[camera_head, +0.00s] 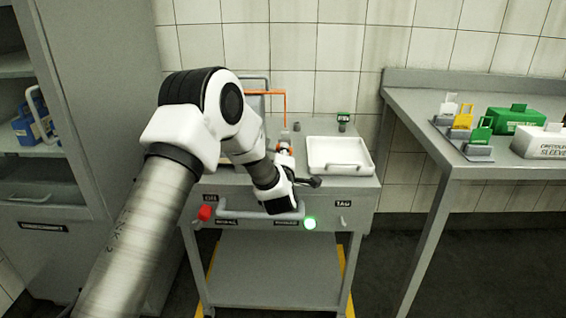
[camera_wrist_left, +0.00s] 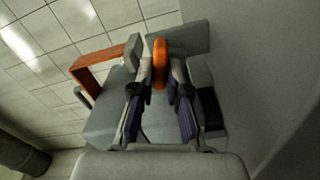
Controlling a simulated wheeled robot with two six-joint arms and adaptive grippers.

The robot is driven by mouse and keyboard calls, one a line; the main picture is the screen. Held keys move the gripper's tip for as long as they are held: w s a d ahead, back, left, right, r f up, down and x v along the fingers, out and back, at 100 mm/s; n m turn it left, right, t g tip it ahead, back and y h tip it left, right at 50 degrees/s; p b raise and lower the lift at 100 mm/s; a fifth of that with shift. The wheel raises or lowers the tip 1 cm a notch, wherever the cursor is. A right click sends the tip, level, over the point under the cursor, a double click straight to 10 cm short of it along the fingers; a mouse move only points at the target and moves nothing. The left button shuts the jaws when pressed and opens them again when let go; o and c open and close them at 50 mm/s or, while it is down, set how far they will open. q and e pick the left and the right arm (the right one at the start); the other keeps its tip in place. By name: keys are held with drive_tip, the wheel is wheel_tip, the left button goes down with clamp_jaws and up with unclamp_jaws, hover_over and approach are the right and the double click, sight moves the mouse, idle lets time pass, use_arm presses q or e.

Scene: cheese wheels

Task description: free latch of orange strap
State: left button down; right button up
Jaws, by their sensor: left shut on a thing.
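The orange strap (camera_head: 266,93) stands at the back of the grey cart as a thin bar with a bend down at its right end. It also shows in the left wrist view (camera_wrist_left: 92,58), left of the fingers. My left gripper (camera_head: 285,158) reaches over the cart from the front. In the left wrist view its two fingers (camera_wrist_left: 160,88) are closed around a rounded orange latch piece (camera_wrist_left: 160,60), which stands up between the fingertips. The lower end of this piece is hidden by the fingers. My right gripper is not in view.
A white tray (camera_head: 339,153) sits right of the gripper on the cart. The cart front has a red button (camera_head: 205,212), a lit green button (camera_head: 309,223) and a handle. A side table (camera_head: 415,105) at right holds coloured tags and a green box (camera_head: 515,119). A cabinet stands at left.

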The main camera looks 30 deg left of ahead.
use_arm(q)
drive_tip(key=shift+f+n+b, duration=0.15)
drive_tip(key=shift+n+b, duration=1.45)
drive_tip(key=shift+n, duration=0.2)
drive_tip(key=c, duration=1.2)
unclamp_jaws()
drive_tip(key=shift+o, duration=0.2)
drive_tip(key=v, duration=1.2)
drive_tip(key=shift+f, duration=0.1)
